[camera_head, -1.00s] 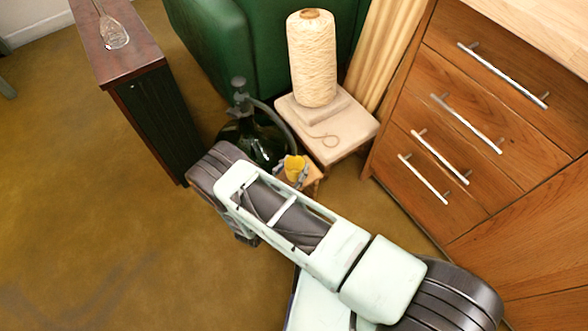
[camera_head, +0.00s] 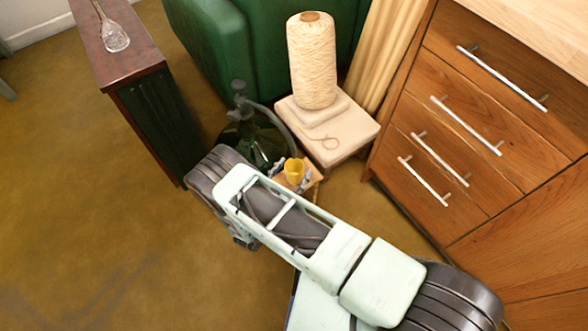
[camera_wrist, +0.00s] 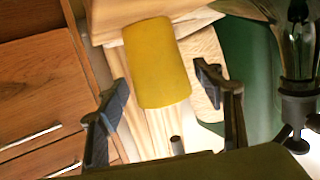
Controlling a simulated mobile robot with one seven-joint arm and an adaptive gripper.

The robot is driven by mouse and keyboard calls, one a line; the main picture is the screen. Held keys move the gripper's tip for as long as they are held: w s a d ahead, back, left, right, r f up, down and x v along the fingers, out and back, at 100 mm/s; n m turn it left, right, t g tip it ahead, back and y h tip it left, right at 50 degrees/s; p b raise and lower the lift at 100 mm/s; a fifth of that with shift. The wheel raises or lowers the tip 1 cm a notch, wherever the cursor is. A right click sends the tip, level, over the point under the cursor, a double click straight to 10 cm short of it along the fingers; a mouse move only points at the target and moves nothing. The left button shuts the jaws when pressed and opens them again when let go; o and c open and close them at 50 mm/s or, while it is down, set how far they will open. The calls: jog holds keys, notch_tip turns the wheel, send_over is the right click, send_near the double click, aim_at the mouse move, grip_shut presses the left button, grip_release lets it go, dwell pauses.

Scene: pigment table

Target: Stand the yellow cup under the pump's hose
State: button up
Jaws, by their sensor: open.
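The yellow cup (camera_head: 294,171) stands upright on a small low wooden stool (camera_head: 312,189). The dark hose (camera_head: 283,117) of the pump (camera_head: 240,92) curves over from the green glass bottle (camera_head: 258,144) and comes down close behind or above the cup; I cannot tell which exactly. In the wrist view, which looks upside down, the cup (camera_wrist: 157,62) lies between and beyond the fingers of my gripper (camera_wrist: 160,88). The fingers are spread, with gaps on both sides of the cup. A short dark tip (camera_wrist: 177,145) near the cup's rim may be the hose end. My arm hides most of the gripper in the head view.
A pale side table (camera_head: 355,137) with a cone of twine (camera_head: 312,62) stands just behind the stool. Wooden drawers (camera_head: 480,130) are at right, a green armchair (camera_head: 215,45) behind, and a dark cabinet (camera_head: 150,100) at left. The floor at lower left is clear.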

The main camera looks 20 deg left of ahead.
jog(key=p+v, duration=0.2)
jog(key=v, duration=0.9)
jog(key=shift+s, duration=0.2)
jog(key=shift+a, duration=0.1)
